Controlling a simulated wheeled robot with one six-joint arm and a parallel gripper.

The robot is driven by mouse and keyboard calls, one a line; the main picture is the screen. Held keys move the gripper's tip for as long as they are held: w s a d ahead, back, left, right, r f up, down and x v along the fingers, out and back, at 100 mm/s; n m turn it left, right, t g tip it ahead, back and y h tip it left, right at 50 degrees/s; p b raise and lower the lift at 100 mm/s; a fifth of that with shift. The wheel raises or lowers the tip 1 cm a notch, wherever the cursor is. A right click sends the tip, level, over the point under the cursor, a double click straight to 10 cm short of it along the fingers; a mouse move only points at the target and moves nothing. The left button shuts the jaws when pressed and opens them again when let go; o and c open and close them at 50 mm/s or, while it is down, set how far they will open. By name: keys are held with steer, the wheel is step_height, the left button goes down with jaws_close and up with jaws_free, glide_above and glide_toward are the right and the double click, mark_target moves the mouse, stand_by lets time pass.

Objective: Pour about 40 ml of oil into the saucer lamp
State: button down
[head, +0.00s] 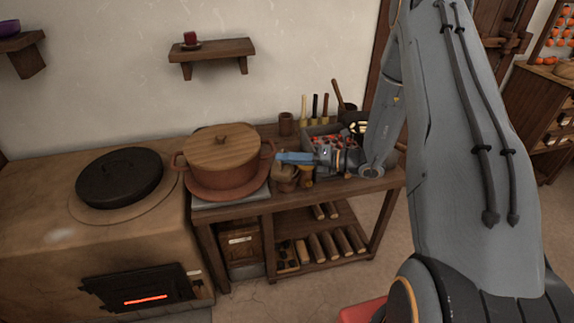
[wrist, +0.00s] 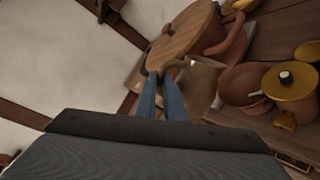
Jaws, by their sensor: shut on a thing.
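My gripper (head: 280,157) has blue fingers and points left above the wooden bench, near the right handle of the big lidded pot. In the wrist view the fingers (wrist: 161,82) are shut on the curved handle of a tan jug (wrist: 202,84). The jug (head: 284,173) also shows just below the fingers in the head view, partly hidden; its contents cannot be seen. Right of it in the wrist view is a small reddish-brown bowl (wrist: 240,99), perhaps the saucer lamp. I cannot tell whether it holds oil.
The terracotta pot (head: 228,180) with a wooden lid stands close to my gripper's left. A yellow-brown pot with a dark and white knob (wrist: 291,91) stands beside the bowl. The stove (head: 60,235) glows at left.

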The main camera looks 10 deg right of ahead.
mark_target(285, 171)
steer(key=shift+w+d+r+m+g, duration=0.2)
steer(key=shift+w+r+m+g, duration=0.1)
steer(key=shift+w+r+m, duration=0.25)
steer(key=shift+w+d+r+m+p, duration=0.3)
steer(key=shift+w+r+m+p, duration=0.2)
steer(key=shift+m, duration=0.25)
stand_by(1.9)
steer(key=shift+s+a+f+n+b, duration=0.25)
steer(key=shift+s+f+n+b, duration=0.05)
steer(key=shift+s+f+n, duration=0.25)
steer(key=shift+s+a+f+n+b, duration=0.25)
steer(key=shift+s+f+n, duration=0.2)
steer(key=shift+n, duration=0.1)
steer(key=shift+s+f+n, duration=0.15)
steer(key=shift+f+n, duration=0.1)
steer(key=shift+n, duration=0.15)
steer(key=shift+a+f, duration=0.1)
steer(key=shift+s+a+f+n+t+b, duration=0.15)
steer(key=shift+s+f+n+t+b, duration=0.2)
steer(key=shift+f+n+b, duration=0.2)
steer(key=shift+s+a+f+n+t+b, duration=0.1)
steer(key=shift+s+f+n+t+b, duration=0.2)
steer(key=shift+f+n+b, duration=0.2)
steer(key=shift+s+a+n, duration=0.2)
steer(key=shift+s+n, duration=0.15)
steer(key=shift+n, duration=0.4)
